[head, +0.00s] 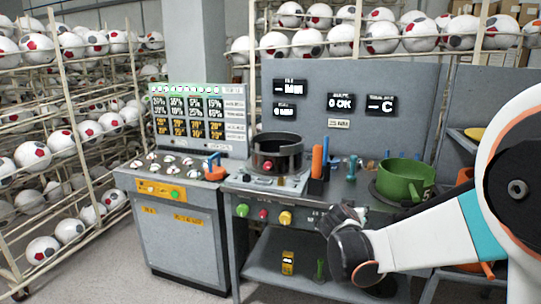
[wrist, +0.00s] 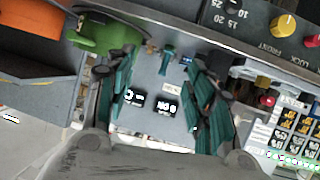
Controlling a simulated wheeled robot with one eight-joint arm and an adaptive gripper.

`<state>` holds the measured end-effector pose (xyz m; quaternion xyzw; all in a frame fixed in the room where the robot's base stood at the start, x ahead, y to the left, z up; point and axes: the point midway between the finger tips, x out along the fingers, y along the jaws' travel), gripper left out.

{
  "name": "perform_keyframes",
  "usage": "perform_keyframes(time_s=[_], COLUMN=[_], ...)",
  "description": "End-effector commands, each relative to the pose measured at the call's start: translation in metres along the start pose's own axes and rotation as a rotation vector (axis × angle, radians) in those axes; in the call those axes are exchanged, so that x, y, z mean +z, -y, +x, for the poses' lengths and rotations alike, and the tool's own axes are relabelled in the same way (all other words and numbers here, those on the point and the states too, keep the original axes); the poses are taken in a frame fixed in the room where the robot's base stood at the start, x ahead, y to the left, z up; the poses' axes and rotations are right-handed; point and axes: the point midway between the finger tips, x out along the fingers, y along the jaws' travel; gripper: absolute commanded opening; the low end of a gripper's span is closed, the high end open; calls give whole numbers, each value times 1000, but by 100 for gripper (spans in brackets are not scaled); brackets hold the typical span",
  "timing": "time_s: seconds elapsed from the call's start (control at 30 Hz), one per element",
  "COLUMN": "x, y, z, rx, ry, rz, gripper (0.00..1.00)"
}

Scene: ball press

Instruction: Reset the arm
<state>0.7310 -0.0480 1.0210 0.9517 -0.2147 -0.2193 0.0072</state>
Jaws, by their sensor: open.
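My arm (head: 430,240) enters the head view from the right, white with a teal band. Its dark wrist end (head: 350,255) is in front of the workbench's front edge, right of the yellow knob. The fingers are hard to make out there. In the wrist view my gripper (wrist: 165,75) is open, with its two dark teal fingers apart. Nothing is held between them; the bench and its back panel with black displays show through the gap.
On the workbench (head: 240,182) stand a black round press ring (head: 277,153), a green pot (head: 405,180) and an orange upright tool (head: 317,162). A control cabinet (head: 180,245) stands left. Racks of balls (head: 62,140) line the left and back. A lower shelf (head: 270,258) is under the bench.

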Motion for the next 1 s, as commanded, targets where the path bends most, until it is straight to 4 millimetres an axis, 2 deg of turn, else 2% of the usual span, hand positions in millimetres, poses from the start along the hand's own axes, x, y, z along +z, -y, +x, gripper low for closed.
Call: perform_keyframes(time_s=[0.03,0.23,0.47,0.7,1.0], x=[-1,6,28,64,122], y=[-10,-40,-69,-91,-104], z=[-15,-70,-134,-201,-278], rx=[-2,-29,-82,-167,-303], ry=[25,126,239,343,447], rz=[-5,-36,-72,-112,-159], gripper=[49,49,49,49,49])
